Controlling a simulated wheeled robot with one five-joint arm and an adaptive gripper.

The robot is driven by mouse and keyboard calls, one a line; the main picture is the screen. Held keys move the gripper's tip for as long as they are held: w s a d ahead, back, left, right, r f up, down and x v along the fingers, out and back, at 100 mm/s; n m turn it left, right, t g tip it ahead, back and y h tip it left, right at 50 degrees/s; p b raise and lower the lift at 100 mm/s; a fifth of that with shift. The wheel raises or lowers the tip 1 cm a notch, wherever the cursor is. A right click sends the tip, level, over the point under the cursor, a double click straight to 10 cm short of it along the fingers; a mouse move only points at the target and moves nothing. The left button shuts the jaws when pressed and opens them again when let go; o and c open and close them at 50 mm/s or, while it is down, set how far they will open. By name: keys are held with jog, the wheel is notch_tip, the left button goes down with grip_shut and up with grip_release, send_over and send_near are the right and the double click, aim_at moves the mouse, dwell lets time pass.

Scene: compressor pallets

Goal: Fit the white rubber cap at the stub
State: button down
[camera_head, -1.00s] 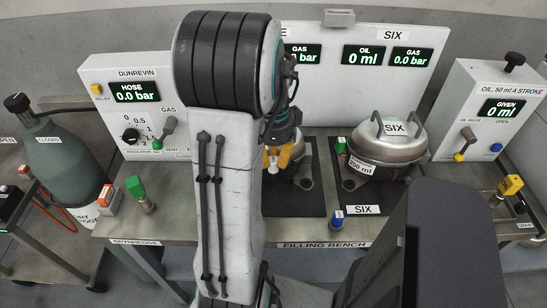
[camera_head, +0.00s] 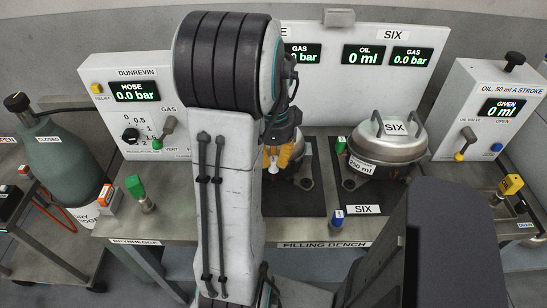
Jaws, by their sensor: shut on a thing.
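My gripper (camera_head: 278,157) has yellow fingers and points down over the near-left part of the left compressor (camera_head: 302,176). The stub cannot be made out either; my arm covers much of this compressor. I cannot tell whether cap and stub touch.
The compressor marked SIX (camera_head: 388,150) stands on a dark mat to the right. A green cap (camera_head: 341,144) and a blue cap (camera_head: 337,217) are near it. A green coupling (camera_head: 136,187) stands at the left of the filling bench (camera_head: 250,232).

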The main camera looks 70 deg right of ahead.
jog(key=shift+f, duration=0.35)
dwell(0.4)
jog(key=shift+d+r, duration=0.1)
jog(key=shift+d, duration=0.2)
dwell(1.4)
jog(key=shift+w+f, duration=0.2)
dwell(2.4)
jog(key=shift+d+r, duration=0.1)
jog(key=shift+r, duration=0.05)
dwell(0.7)
jog(key=shift+d, duration=0.4)
dwell(1.7)
